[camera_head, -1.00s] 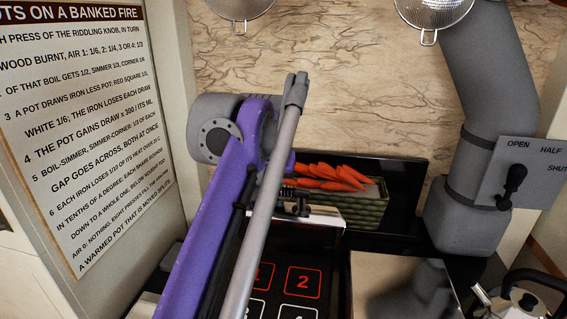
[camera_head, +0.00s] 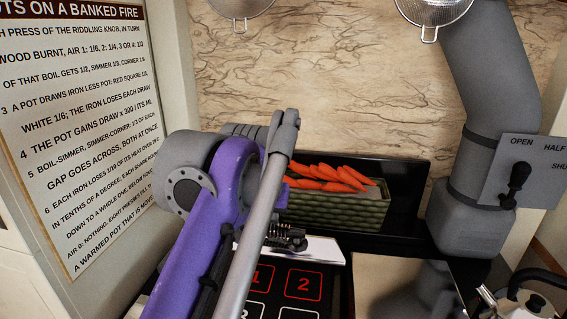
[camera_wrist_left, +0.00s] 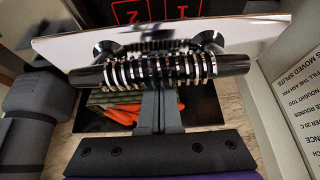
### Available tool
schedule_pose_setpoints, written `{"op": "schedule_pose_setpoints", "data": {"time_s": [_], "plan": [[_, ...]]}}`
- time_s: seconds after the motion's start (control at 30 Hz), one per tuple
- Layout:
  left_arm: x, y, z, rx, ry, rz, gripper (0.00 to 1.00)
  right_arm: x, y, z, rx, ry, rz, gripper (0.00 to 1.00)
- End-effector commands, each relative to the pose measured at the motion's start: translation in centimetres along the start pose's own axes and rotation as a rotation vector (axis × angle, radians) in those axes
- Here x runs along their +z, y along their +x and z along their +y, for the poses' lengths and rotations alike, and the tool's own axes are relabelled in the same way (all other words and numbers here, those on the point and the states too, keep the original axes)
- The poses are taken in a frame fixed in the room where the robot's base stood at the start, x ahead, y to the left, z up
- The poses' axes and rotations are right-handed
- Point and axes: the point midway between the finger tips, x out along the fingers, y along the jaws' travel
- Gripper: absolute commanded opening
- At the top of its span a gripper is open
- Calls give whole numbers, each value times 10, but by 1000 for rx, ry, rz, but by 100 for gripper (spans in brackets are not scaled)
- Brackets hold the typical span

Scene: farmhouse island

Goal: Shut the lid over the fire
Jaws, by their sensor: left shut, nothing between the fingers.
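The lid (camera_head: 315,249) is a shiny plate, raised and tilted over the back of the numbered hotplate (camera_head: 300,285). Its coiled handle (camera_head: 287,237) shows partly past my left arm. In the left wrist view the lid (camera_wrist_left: 250,38) spans the picture, with the coiled handle (camera_wrist_left: 160,70) on a dark bar along it. My left gripper (camera_wrist_left: 158,100) is shut and empty, its fingers against or just behind the handle; I cannot tell if they touch. My arm hides the fingertips in the head view. My right gripper is not in view.
A green box of carrots (camera_head: 335,205) stands behind the lid. A grey flue pipe (camera_head: 470,215) with a lever plate (camera_head: 525,170) rises at the right. A shiny surface (camera_head: 400,280) lies right of the hotplate, with a kettle (camera_head: 530,300) beyond. A sign wall (camera_head: 75,120) bounds the left.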

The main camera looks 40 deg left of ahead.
Motion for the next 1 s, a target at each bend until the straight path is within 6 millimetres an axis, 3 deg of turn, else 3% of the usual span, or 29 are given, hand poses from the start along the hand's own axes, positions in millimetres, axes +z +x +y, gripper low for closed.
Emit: {"op": "schedule_pose_setpoints", "data": {"time_s": [0.13,0.53,1.0], "plan": [[13,2,0,0,0,-2,0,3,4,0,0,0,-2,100],[17,3,0,0,0,-1,0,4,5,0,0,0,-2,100],[65,18,0,0,0,-2,0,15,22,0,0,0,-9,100]]}}
